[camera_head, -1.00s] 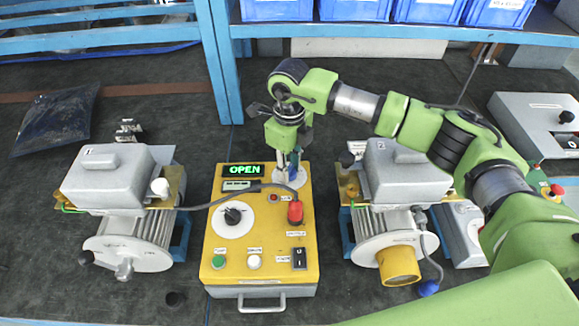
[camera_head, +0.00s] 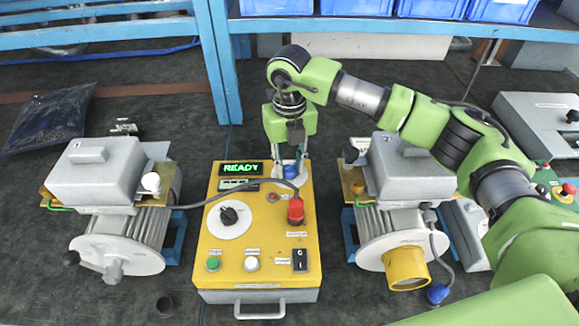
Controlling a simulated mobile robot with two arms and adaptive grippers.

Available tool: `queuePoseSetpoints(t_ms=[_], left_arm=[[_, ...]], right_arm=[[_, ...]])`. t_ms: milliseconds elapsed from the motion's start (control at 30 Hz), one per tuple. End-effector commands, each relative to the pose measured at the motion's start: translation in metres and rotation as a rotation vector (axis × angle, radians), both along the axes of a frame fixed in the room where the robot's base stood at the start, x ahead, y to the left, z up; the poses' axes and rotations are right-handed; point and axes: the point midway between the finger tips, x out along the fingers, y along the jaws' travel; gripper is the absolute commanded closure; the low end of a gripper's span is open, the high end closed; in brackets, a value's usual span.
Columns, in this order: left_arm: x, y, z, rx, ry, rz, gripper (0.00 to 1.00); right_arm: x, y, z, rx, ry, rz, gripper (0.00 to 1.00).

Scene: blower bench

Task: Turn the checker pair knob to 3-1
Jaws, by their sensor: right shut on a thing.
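The checker is a yellow-topped box (camera_head: 210,265) in the middle of the bench, with a green display (camera_head: 241,168) that reads READY. At its back right, a blue knob (camera_head: 290,172) sits on a small white dial, partly hidden by my fingers. My right gripper (camera_head: 290,170) points down from behind and is shut on this blue knob. The dial's markings are too small to read, so its setting cannot be told. A black knob (camera_head: 229,215) on a larger white dial sits at the left of the panel. My left gripper is not in view.
Grey motor units stand left (camera_head: 95,175) and right (camera_head: 402,175) of the checker. A red plug (camera_head: 296,213) with a grey cable stands on the panel close to my gripper. A blue shelf frame (camera_head: 220,60) rises behind.

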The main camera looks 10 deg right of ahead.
Motion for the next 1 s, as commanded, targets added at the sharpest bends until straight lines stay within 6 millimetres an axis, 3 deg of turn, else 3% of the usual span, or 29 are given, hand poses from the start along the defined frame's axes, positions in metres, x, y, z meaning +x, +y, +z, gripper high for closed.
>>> queuePoseSetpoints(t_ms=[600,633,700,1000], left_arm=[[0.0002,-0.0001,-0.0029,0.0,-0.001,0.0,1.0],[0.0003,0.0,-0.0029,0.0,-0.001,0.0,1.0],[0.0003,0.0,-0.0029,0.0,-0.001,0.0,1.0],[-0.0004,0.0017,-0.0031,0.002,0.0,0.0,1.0]], right_arm=[[0.001,-0.0002,0.0013,0.001,-0.003,-0.053,0.96],[0.001,-0.0002,0.0014,0.001,-0.003,-0.053,0.72],[0.0009,-0.0001,0.0013,0.001,-0.003,-0.052,0.58],[0.0005,-0.0002,0.0007,0.0,-0.001,-0.051,0.58]])
